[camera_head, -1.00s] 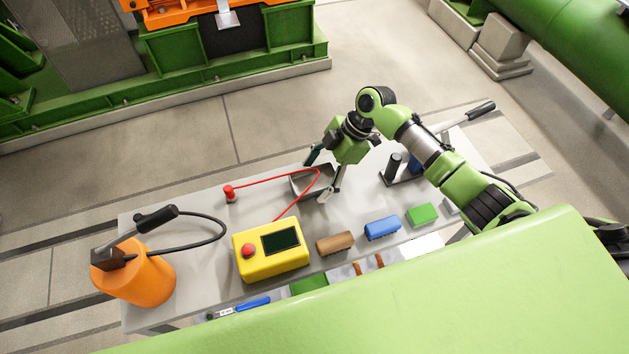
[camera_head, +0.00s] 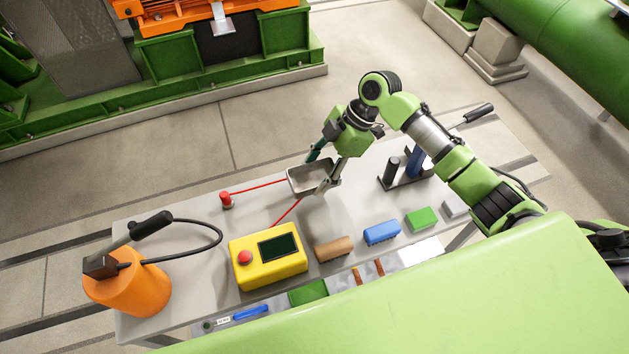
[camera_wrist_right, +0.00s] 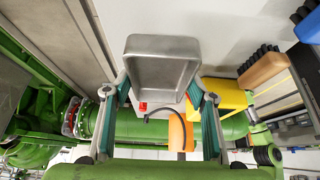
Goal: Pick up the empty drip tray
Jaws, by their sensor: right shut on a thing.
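The drip tray (camera_head: 299,185) is a small grey metal pan, empty inside. It also shows in the right wrist view (camera_wrist_right: 163,70), at the top middle with its hollow facing the camera. My right gripper (camera_head: 318,175) is shut on the tray, with one finger at either side of it. The tray appears held above the table, but the gap under it cannot be judged. My left gripper is not in view.
A red cable runs behind the tray between a red plug (camera_head: 227,201) and the yellow box (camera_head: 269,272). Brown (camera_head: 333,249), blue (camera_head: 382,232) and green (camera_head: 421,218) blocks line the near side of the table (camera_head: 190,225). An orange cylinder (camera_head: 130,291) stands left.

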